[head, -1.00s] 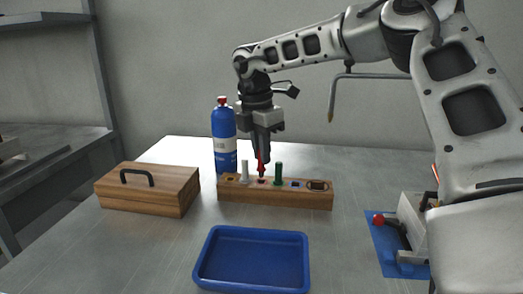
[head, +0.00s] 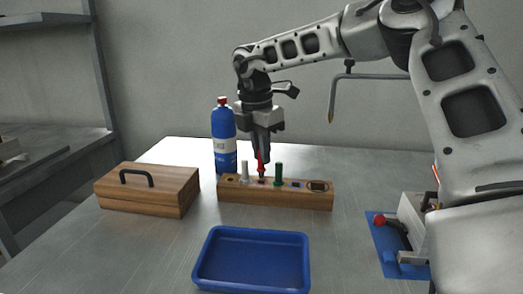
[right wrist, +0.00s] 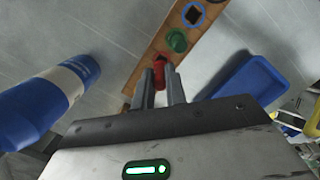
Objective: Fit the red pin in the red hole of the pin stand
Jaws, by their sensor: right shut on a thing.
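The wooden pin stand (head: 275,200) sits on the table with a white pin (head: 245,171) and a green pin (head: 279,172) upright in it. My right gripper (head: 262,158) points down over the stand, shut on the red pin (head: 261,169). The pin is upright between the white and green pins, its lower end at the red hole (head: 262,181). I cannot tell how far it is in the hole. In the right wrist view the fingers (right wrist: 160,88) hold the red pin (right wrist: 160,76) beside the green pin (right wrist: 177,41). My left gripper is not in view.
A blue bottle (head: 224,148) stands close behind the stand. A wooden box with a black handle (head: 150,190) is at the left. An empty blue tray (head: 252,231) lies in front. A device with a red knob (head: 398,222) is on a blue mat at the right.

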